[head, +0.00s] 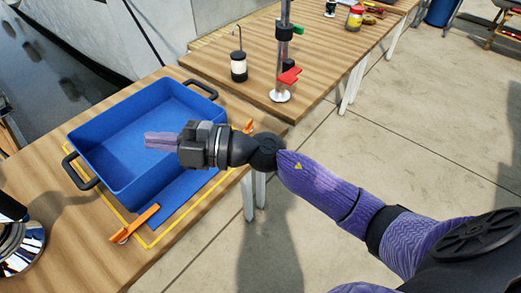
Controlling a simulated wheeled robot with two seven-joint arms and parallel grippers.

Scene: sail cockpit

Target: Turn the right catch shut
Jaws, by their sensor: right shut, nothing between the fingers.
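A blue tray (95,151) with black handles sits on the wooden table inside a yellow outline. One orange catch (134,225) lies at its near front corner, angled across the yellow line. Another orange catch (249,126) is at the right corner, partly hidden behind my right wrist. My right gripper (147,140) reaches in from the right, its purple fingers shut and empty over the tray, apart from both catches. My left gripper is not in view.
A second wooden table (330,60) behind holds a lantern (239,66), a metal post (283,60) with red and green levers, and a yellow-red jar (354,18). A black and chrome object (18,245) stands at the left edge.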

